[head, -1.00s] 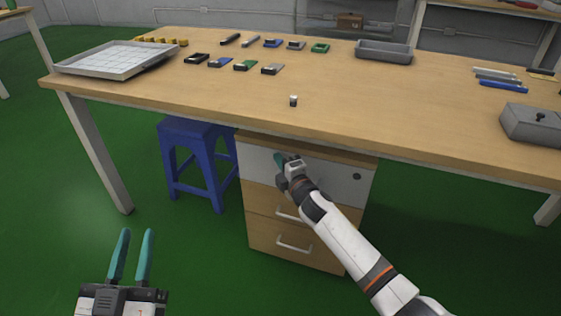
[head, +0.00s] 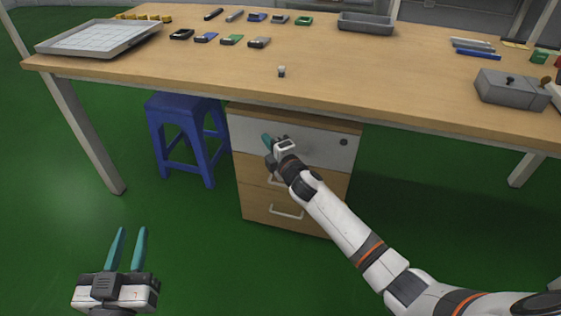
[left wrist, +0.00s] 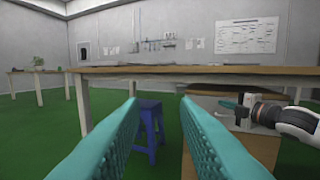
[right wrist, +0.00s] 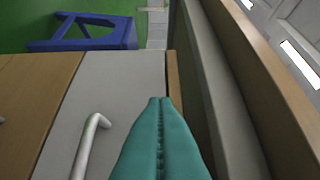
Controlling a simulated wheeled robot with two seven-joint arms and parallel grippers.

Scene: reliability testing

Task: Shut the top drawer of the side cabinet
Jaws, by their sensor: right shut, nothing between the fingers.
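The side cabinet (head: 240,205) stands under the workbench, with a pale grey top drawer (head: 318,140) above wooden drawers. The top drawer looks flush or nearly flush; I cannot tell if a small gap is left. My right gripper (head: 266,138) is shut and empty, its tips at the left part of the drawer front. In the right wrist view the teal fingers (right wrist: 160,100) lie over the drawer front, beside its bar handle (right wrist: 90,145); contact is unclear. My left gripper (head: 130,230) is open and empty, low at the left, away from the cabinet.
A blue stool (head: 185,135) stands left of the cabinet. The workbench (head: 400,85) overhangs the cabinet and carries a tray (head: 100,37), small parts, a grey bin (head: 366,23) and a grey box (head: 510,90). The green floor before the cabinet is clear.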

